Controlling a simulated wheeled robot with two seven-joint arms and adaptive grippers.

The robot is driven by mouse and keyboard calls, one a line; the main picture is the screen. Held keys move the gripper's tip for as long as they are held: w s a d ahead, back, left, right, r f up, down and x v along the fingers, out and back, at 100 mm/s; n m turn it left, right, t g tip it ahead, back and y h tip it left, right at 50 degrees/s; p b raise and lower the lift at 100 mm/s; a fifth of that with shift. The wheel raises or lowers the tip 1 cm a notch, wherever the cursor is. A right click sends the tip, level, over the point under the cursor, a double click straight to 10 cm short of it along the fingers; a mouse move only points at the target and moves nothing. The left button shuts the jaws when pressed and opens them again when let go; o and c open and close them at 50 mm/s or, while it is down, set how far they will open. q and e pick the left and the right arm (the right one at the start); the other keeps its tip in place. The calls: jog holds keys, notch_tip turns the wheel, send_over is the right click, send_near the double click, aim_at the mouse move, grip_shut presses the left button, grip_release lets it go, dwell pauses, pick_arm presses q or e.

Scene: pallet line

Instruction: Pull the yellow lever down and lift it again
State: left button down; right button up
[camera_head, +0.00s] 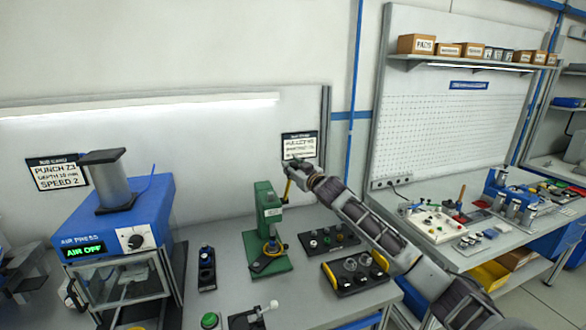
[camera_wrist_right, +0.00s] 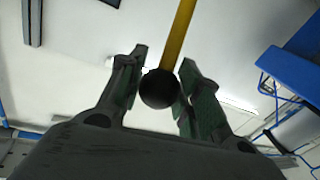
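In the right wrist view, the lever's yellow rod (camera_wrist_right: 180,32) ends in a round black knob (camera_wrist_right: 159,88). My right gripper (camera_head: 292,166) is at the top of the lever and hides the knob in the head view. In the right wrist view, its fingers (camera_wrist_right: 163,75) stand apart on either side of the knob. A narrow gap shows on the left; the knob is very close to the right finger, and contact there is unclear. My left gripper is out of view.
A blue air press (camera_head: 115,225) reading AIR OFF stands left. Black trays with small parts (camera_head: 328,240) lie right of the green press, under my right arm. A black switch box (camera_head: 207,268) and green button (camera_head: 209,320) are on the bench. A second bench stands right.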

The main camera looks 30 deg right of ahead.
grip_shut()
jog(key=shift+f, duration=0.1)
